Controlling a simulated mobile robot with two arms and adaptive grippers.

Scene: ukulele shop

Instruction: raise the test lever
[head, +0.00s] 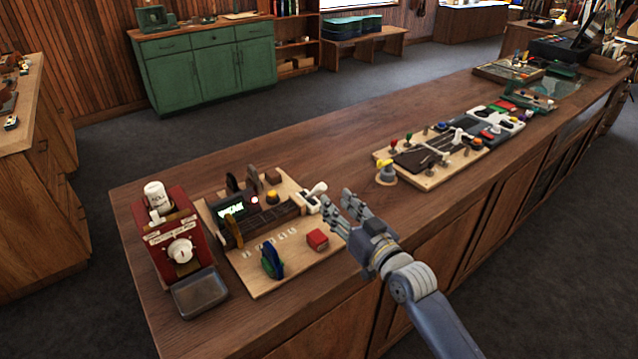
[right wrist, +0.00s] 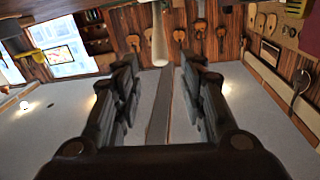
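The white lever (head: 316,190), which looks like the test lever, sticks up at the right end of the test board (head: 262,262) on the wooden counter. My right gripper (head: 337,203) reaches in from the lower right and is just right of the lever, its fingers pointing at it. In the right wrist view the two fingers (right wrist: 158,85) are apart with nothing held between them. A pale rod (right wrist: 159,38), likely the lever handle, shows ahead of the gap between the fingertips. I cannot tell whether they touch it. My left gripper is out of view.
The board also carries a lit green display (head: 230,211), a red block (head: 317,239) and a blue-green part (head: 271,261). A red machine (head: 172,235) with a metal tray (head: 199,292) stands to the left. The counter (head: 335,150) is clear behind the gripper.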

